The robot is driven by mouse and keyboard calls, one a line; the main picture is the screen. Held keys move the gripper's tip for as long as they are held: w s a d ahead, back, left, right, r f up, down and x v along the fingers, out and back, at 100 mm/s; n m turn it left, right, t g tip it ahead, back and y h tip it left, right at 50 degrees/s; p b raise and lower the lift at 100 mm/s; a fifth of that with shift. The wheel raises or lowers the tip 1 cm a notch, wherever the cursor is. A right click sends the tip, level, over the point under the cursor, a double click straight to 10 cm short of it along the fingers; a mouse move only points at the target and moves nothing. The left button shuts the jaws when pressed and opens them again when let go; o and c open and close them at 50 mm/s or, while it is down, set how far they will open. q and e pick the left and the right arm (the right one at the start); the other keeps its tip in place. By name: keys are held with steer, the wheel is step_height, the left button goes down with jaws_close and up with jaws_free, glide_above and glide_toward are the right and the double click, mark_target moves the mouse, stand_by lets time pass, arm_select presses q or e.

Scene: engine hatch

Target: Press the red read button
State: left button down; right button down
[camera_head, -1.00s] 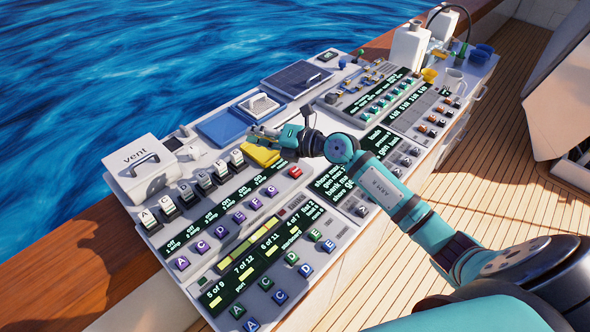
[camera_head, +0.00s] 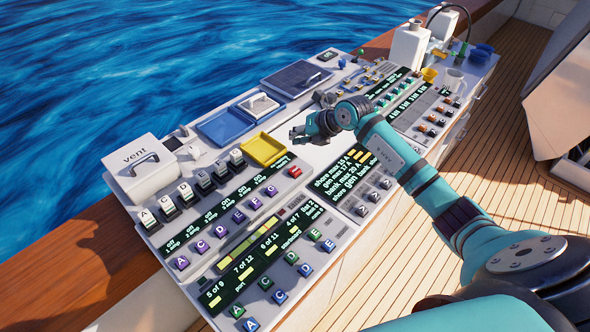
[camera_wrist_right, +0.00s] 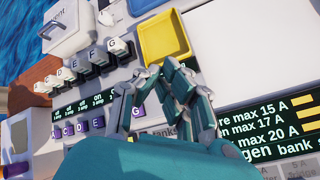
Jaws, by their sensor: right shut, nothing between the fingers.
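A small red button (camera_head: 295,171) sits on the grey console, just below the right end of a dark display strip and to the right of a row of lettered keys. My right gripper (camera_head: 297,133) is shut and empty. It hovers over the bare panel, above and apart from the button in the head view. In the wrist view its fingertips (camera_wrist_right: 161,70) lie below the yellow tray. My left gripper is not in view.
A yellow tray (camera_head: 264,149) lies left of my right gripper, with a blue tray (camera_head: 226,127) beyond it. A white vent box (camera_head: 144,167) stands at the console's left end. Lettered keys (camera_head: 202,246) and lit displays (camera_head: 343,178) surround the button.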

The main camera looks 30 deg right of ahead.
steer(key=b, duration=0.6)
glide_above(297, 168)
step_height(297, 168, down, 7)
steer(key=shift+f, duration=0.85)
steer(key=shift+f, duration=0.1)
stand_by(0.3)
steer(key=shift+f+b, duration=0.25)
steer(key=shift+b, duration=0.15)
steer(key=shift+f+b, duration=0.55)
steer(key=shift+f, duration=0.4)
stand_by(0.7)
steer(key=shift+r, duration=0.1)
steer(key=shift+r+p, duration=1.05)
steer(key=shift+r, duration=0.2)
steer(key=shift+r+p, duration=2)
steer(key=shift+r, duration=0.5)
